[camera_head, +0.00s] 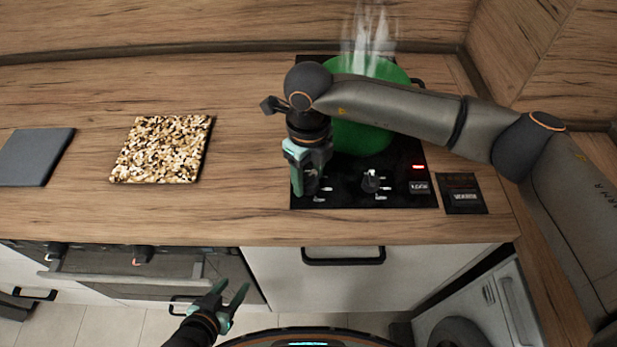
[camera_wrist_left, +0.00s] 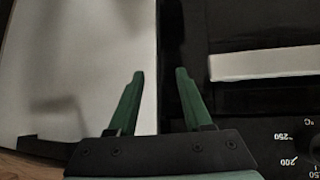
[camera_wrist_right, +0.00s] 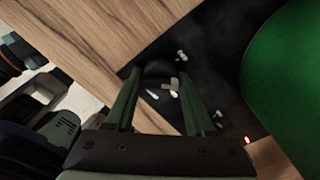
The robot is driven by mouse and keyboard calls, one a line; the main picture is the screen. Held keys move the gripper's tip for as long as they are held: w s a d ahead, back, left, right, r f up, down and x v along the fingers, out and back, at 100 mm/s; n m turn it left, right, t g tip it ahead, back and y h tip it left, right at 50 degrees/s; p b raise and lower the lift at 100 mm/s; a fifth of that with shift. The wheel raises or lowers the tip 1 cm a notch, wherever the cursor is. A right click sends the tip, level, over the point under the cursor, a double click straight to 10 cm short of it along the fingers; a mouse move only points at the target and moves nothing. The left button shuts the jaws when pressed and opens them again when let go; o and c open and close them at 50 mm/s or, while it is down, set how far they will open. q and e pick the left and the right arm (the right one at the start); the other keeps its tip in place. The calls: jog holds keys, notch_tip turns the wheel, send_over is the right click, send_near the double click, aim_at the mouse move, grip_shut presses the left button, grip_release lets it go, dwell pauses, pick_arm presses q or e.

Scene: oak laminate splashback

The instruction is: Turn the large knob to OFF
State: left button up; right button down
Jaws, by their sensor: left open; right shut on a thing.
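The hob (camera_head: 343,200) is a black panel with two control spots and white marks around them. My right gripper (camera_head: 308,186) points down over the left control spot and is shut on a dark round knob (camera_wrist_right: 158,70), which shows between its fingertips in the right wrist view. In the head view the gripper mostly hides this knob, and its pointer setting cannot be read. Another dark knob (camera_head: 370,181) stands to its right, clear of the gripper. My left gripper (camera_head: 231,287) is open and empty, low in front of the oven and cabinet fronts.
A large green pot (camera_head: 360,138) with steam above it stands on the hob behind the knobs, close to my right arm. A red light (camera_head: 418,167) glows on the hob. A speckled board (camera_head: 163,150) and a dark slab (camera_head: 36,157) lie left on the worktop.

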jog(key=n+b, duration=0.5)
jog(key=shift+f+b, duration=0.2)
jog(key=shift+b, duration=0.15)
jog(key=shift+n+b, duration=0.3)
jog(key=shift+n, duration=0.1)
jog(key=shift+n+b, duration=0.3)
jog(key=shift+n, duration=0.1)
jog(key=shift+r+n, duration=0.1)
jog(key=shift+n, duration=0.2)
jog(key=shift+n+b, duration=0.6)
jog(key=shift+b, duration=0.1)
pick_arm(q)
notch_tip(320, 180, down, 7)
jog(key=w+d, duration=0.1)
jog(key=d, duration=0.1)
jog(key=shift+w+h, duration=0.15)
jog(key=shift+h, duration=0.15)
pick_arm(e)
jog(key=shift+r, duration=0.1)
pick_arm(q)
jog(key=shift+d, duration=0.15)
pick_arm(e)
jog(key=shift+n, duration=0.3)
jog(key=c, duration=0.7)
grip_release()
pick_arm(q)
jog(key=shift+f, duration=0.2)
pick_arm(e)
jog(key=o, duration=0.4)
